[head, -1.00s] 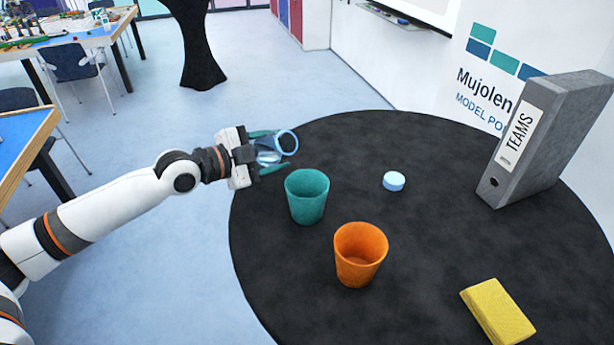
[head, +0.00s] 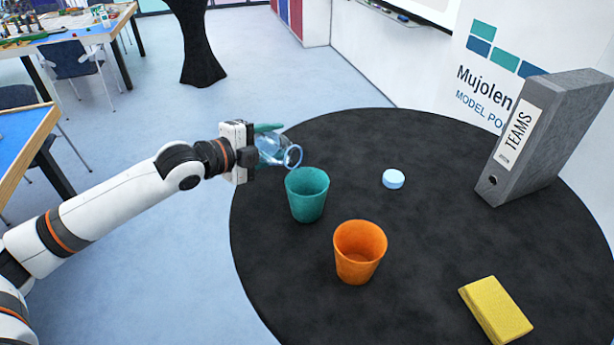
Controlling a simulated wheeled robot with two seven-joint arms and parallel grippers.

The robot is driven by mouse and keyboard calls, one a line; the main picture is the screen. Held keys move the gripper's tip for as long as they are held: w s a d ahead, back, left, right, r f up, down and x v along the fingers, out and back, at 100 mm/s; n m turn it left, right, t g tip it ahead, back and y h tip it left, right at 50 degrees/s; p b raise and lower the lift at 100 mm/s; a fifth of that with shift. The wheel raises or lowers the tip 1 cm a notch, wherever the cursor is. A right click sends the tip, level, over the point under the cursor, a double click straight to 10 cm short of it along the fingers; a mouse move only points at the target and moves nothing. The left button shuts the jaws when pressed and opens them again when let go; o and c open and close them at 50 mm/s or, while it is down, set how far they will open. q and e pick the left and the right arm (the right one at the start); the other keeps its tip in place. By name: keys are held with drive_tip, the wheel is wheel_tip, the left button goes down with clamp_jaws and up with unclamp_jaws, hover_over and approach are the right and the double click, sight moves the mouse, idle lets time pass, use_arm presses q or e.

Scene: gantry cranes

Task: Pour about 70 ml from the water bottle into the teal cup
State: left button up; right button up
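The teal cup (head: 307,198) stands upright on the round black table, near its left edge. My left gripper (head: 268,148) is shut on the clear bluish water bottle (head: 276,152), just up and left of the teal cup. The bottle is tilted, its open mouth pointing right and down toward the cup's rim. Its mouth ring is near the cup's upper left rim and appears above it. I cannot make out any stream of water or the level inside the cup. My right gripper is not in view.
An orange cup (head: 357,256) stands in front of the teal cup. A light blue cap (head: 393,179) lies to the right. A grey binder (head: 545,135) stands at the back right, and a yellow sponge (head: 496,310) lies at the front right. The black table (head: 440,225) is clear between them.

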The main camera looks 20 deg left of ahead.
use_arm(q)
drive_tip(key=shift+r+m+p, duration=0.6)
drive_tip(key=shift+r+p, duration=0.15)
drive_tip(key=shift+r, duration=0.05)
drive_tip(key=shift+a+r+y, duration=0.1)
drive_tip(key=shift+a+y, duration=0.15)
drive_tip(key=shift+y, duration=0.05)
idle(0.4)
drive_tip(key=shift+r+m+p, duration=0.2)
drive_tip(key=shift+m+p, duration=0.1)
drive_tip(key=shift+p, duration=0.05)
idle(0.6)
wheel_tip(320, 180, down, 2)
drive_tip(key=b, duration=0.1)
drive_tip(key=n+b, duration=0.1)
drive_tip(key=shift+a+f+b, duration=0.1)
drive_tip(key=shift+f+b, duration=0.15)
drive_tip(key=shift+b, duration=0.05)
drive_tip(key=shift+w+a+f+n+h+b, duration=0.2)
drive_tip(key=shift+f+n+h+b, duration=0.15)
drive_tip(key=shift+n, duration=0.25)
drive_tip(key=shift+a+r, duration=0.1)
drive_tip(key=shift+r, duration=0.05)
drive_tip(key=shift+w+a+f+n+b, duration=0.1)
drive_tip(key=shift+a+f+n+b, duration=0.05)
drive_tip(key=shift+f+n+b, duration=0.2)
drive_tip(key=shift+r, duration=0.1)
idle(0.6)
